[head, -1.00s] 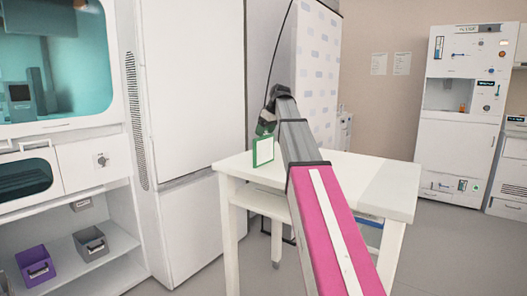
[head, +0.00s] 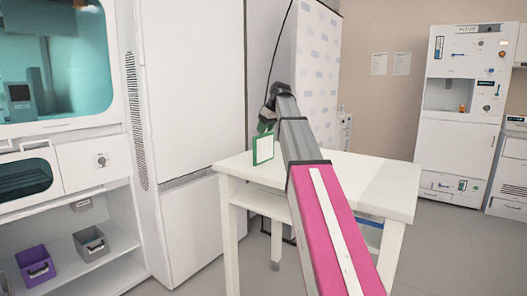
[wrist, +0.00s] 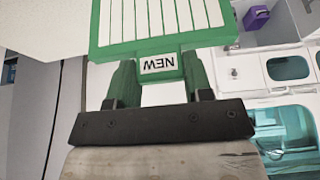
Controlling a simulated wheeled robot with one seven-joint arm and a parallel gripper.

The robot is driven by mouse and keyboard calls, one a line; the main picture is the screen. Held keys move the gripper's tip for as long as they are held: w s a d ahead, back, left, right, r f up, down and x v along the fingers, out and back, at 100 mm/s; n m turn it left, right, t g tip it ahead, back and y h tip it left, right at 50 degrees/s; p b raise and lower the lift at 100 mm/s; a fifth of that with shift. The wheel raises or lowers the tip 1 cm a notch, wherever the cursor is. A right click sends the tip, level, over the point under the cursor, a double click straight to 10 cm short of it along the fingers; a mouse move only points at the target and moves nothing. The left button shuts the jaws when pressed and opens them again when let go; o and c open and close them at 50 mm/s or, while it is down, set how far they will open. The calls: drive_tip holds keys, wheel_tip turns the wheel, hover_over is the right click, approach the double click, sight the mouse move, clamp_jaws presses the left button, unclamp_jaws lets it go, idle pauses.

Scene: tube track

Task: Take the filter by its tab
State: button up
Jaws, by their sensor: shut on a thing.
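The filter (head: 263,149) is a flat panel with a green frame and a white pleated face. In the head view it hangs upright near the left end of the white table, below my gripper (head: 267,127). In the wrist view the filter (wrist: 165,18) fills the top of the picture. Its green tab, with a white label (wrist: 158,64) reading NEW, lies between the two green fingers of my gripper (wrist: 160,80). The fingers are shut on the tab. I cannot tell whether the filter's lower edge touches the table.
The white table (head: 350,170) has clear top to the right. A tall white cabinet (head: 190,90) stands close on the left. Purple (head: 35,264) and grey (head: 91,243) bins sit on a low shelf at far left. A white machine (head: 460,130) stands at the back right.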

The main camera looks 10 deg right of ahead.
wheel_tip(320, 180, up, 10)
drive_tip(key=shift+r, duration=0.25)
idle(1.5)
